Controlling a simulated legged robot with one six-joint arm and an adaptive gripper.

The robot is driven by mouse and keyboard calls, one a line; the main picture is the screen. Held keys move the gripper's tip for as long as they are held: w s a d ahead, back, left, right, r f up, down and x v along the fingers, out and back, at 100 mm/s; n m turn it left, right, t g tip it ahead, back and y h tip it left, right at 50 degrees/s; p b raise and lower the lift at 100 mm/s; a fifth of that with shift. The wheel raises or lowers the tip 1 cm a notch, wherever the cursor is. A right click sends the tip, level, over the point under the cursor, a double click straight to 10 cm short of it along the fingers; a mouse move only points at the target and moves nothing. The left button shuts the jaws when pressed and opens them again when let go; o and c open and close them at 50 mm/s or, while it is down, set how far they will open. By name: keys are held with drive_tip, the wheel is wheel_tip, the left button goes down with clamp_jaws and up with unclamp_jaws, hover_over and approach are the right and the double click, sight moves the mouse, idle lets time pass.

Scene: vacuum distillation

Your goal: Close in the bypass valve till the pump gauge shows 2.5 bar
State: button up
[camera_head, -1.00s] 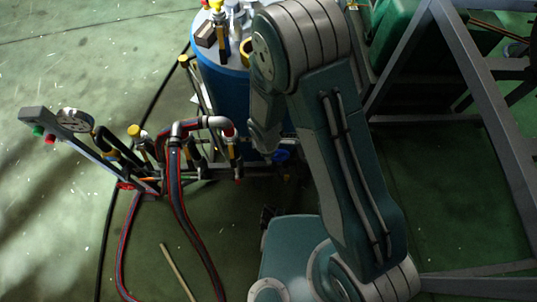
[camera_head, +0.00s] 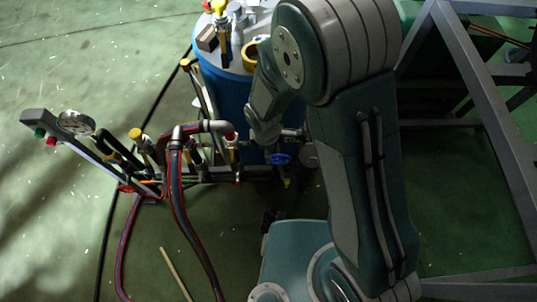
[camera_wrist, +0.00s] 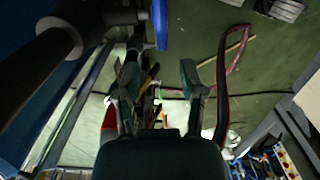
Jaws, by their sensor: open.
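The round white-faced gauge (camera_head: 77,122) stands on the post at the left; its reading is too small to make out. A blue-handled valve (camera_head: 281,158) sits low by the drum at the right end of the pipework. A blue handle (camera_wrist: 160,25) also shows at the top of the wrist view. A red handle (camera_head: 127,188) is at the foot of the gauge post. I cannot tell which of them is the bypass valve. My gripper (camera_wrist: 158,90) is open, its fingers apart with nothing gripped, and pipework shows beyond them.
A blue drum (camera_head: 233,92) stands behind the pipework. Dark hoses (camera_head: 178,215) with red stripes run over the floor at the front. A grey metal frame (camera_head: 480,90) stands at the right. The green floor at the left is mostly clear.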

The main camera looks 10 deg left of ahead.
drive_tip(key=shift+a+r, duration=0.15)
drive_tip(key=shift+r, duration=2.1)
